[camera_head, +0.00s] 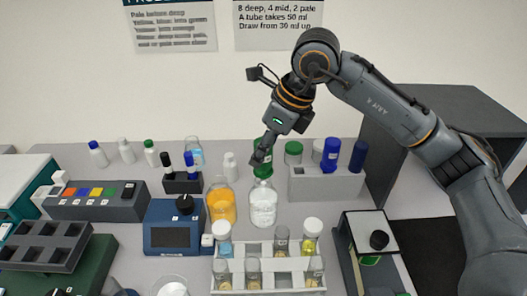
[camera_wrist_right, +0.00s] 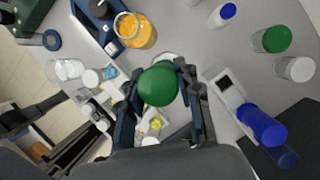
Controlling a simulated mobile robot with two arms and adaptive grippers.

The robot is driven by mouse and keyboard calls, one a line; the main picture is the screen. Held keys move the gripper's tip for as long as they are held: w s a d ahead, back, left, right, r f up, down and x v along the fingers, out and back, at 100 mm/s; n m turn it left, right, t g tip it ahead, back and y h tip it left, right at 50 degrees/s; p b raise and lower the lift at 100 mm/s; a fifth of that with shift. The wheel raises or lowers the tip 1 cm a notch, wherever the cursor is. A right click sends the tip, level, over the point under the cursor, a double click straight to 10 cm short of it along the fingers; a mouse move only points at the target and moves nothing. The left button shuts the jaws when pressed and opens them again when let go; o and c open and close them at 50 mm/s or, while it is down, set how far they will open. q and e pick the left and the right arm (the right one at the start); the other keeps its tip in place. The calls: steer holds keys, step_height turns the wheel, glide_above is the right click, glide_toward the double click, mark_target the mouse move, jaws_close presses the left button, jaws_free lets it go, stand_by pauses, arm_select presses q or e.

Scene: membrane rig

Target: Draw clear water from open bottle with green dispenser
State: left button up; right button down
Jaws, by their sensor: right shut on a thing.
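My right gripper (camera_head: 263,157) is shut on the green dispenser (camera_head: 262,171), which it holds upright at the mouth of the clear bottle (camera_head: 263,207). I cannot tell whether the dispenser's lower end is inside the neck or just above it. In the right wrist view, the dispenser's round green top (camera_wrist_right: 158,84) sits between the two fingers of the right gripper (camera_wrist_right: 160,88) and hides most of the bottle below. The bottle stands upright on the bench with clear contents. My left gripper is not in view.
An orange-filled bottle (camera_head: 220,204) stands close left of the clear bottle. A white tube rack (camera_head: 265,283) with vials is in front. A blue instrument (camera_head: 173,229) is at left.

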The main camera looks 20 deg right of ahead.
steer(key=shift+r+p, duration=2.2)
steer(key=shift+r, duration=1.8)
steer(key=shift+f, duration=0.1)
